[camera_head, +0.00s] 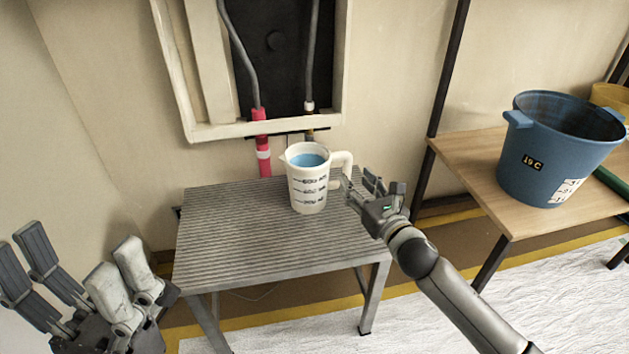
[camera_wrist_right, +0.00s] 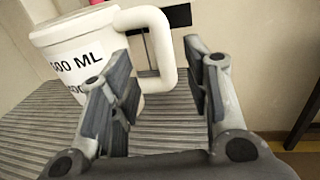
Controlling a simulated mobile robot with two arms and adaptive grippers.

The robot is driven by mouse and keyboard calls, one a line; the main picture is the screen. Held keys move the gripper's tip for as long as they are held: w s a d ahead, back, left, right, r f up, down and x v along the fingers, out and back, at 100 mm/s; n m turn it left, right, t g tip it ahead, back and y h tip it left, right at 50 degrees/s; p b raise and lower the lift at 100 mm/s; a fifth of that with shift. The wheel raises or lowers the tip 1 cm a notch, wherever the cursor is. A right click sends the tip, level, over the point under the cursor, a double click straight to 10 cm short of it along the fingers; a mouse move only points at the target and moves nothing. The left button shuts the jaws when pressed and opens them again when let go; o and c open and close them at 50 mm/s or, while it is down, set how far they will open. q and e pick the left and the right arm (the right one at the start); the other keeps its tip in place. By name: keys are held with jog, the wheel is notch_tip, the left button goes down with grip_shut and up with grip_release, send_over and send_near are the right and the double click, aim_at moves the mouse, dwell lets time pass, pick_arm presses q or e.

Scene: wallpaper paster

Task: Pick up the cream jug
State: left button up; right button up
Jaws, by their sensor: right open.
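The cream jug (camera_head: 308,190) stands upright on the grey slatted table (camera_head: 225,235). It has dark measuring marks, blue contents and a handle on its right side. My right gripper (camera_head: 364,188) is open just right of the handle in the head view. In the right wrist view the jug (camera_wrist_right: 75,50) is at upper left, and its handle (camera_wrist_right: 165,50) reaches between the open fingers of my right gripper (camera_wrist_right: 165,85). I cannot tell whether the fingers touch it. My left gripper (camera_head: 85,275) is open and empty at the lower left, away from the table.
A blue bucket (camera_head: 545,165) marked 19 C stands on a wooden shelf (camera_head: 480,180) at right, with a yellow container (camera_head: 612,97) behind it. A wall recess with pipes (camera_head: 262,140) is behind the table. The table's left and front are clear.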

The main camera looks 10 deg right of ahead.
aim_at(349, 172)
jog(key=shift+d+f+b+x, duration=0.1)
jog(key=shift+b+x, duration=0.55)
jog(key=shift+x, duration=0.7)
jog(key=shift+d+f+b+x, duration=0.1)
jog(key=shift+b+x, duration=0.5)
jog(key=shift+x, duration=0.75)
jog(key=shift+w+a+r, duration=0.1)
jog(key=shift+w, duration=0.45)
jog(key=shift+c, duration=0.2)
grip_shut()
jog(key=shift+r, duration=0.2)
